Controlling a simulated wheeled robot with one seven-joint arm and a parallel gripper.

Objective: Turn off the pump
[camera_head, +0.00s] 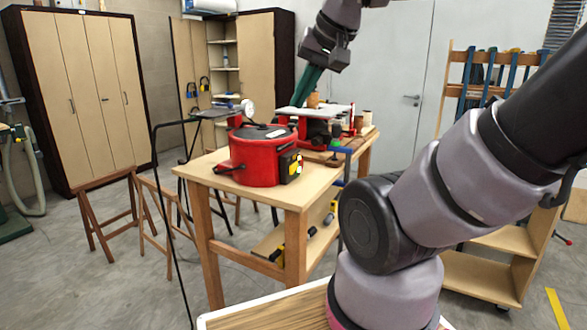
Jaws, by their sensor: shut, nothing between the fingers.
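The red pump (252,160) stands on the wooden workbench (312,190). It is a round red drum with a dark top. A black and yellow panel (288,169) with small white and red parts sits on its right side; the switch position is too small to tell. My gripper (297,101) has green fingers, shut and empty, pointing down and left. In the picture it is above and to the right of the pump, apart from it, in front of the things at the back of the bench.
A red machine (318,125) with a flat top stands behind the pump. A thin black stand (160,200) rises left of the bench. Wooden trestles (105,215) stand farther left. Tools lie on the bench's lower shelf (270,240). Wooden cabinets (85,90) line the back.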

